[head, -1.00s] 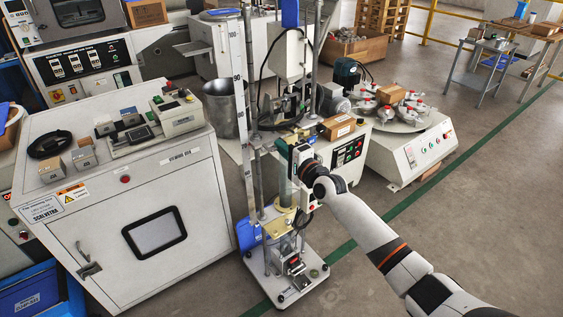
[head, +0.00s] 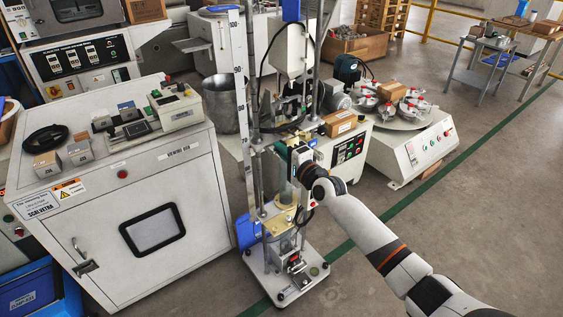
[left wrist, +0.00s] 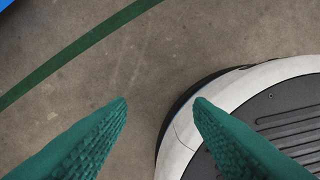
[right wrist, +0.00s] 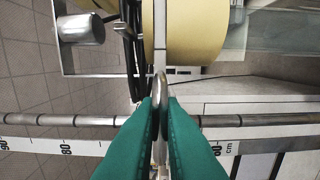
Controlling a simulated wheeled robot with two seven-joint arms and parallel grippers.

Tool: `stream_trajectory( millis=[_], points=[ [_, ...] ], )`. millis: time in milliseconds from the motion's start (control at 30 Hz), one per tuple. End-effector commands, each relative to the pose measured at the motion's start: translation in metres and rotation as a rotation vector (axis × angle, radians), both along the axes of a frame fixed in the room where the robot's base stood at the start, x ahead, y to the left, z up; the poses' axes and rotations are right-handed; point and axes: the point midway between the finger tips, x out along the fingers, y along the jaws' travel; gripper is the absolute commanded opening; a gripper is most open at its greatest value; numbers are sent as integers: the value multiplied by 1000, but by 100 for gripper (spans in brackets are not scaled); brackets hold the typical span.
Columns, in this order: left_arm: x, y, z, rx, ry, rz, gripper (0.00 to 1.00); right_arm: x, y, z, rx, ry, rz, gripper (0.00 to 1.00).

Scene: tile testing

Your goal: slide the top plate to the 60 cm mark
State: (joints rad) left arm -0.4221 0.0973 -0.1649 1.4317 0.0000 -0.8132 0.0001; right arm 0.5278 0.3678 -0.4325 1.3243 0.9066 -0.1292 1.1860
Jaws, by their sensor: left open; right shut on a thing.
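The drop-test stand has an upright white ruler (head: 240,80), with centimetre marks in the head view. A pale yellow plate (head: 289,139) shows on the stand, just above my right gripper (head: 293,166). In the right wrist view a round yellow part (right wrist: 200,35) lies just beyond the fingertips. My right gripper (right wrist: 160,100) is shut on a thin metal bar (right wrist: 160,60) that reaches toward this yellow part. The ruler strip (right wrist: 105,150) runs behind the fingers, with 80 to the left and 60 to the right. My left gripper (left wrist: 160,104) is open and empty above the floor.
A white cabinet (head: 95,225) stands left of the stand, with small blocks and instruments on top. A machine with a round clamp table (head: 400,115) stands behind to the right. The floor (head: 450,210) at the right is clear.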

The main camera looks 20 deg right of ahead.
Motion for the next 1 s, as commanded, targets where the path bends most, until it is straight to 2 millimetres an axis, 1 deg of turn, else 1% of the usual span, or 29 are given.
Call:
stream_trajectory(
  millis=[33, 600, 1000],
  points=[
    [2, 0, 2, 0, -3, 0, 47, -2, 7, -4, 3, 5, 12, 0],
    [23, -3, 36, -3, -25, 5, 47, -2, 8, -17, 4, 6, 13, 0],
    [33, -4, 62, -4, -40, 7, 47, -2, 8, -24, 5, 4, 13, 0]
  ],
)
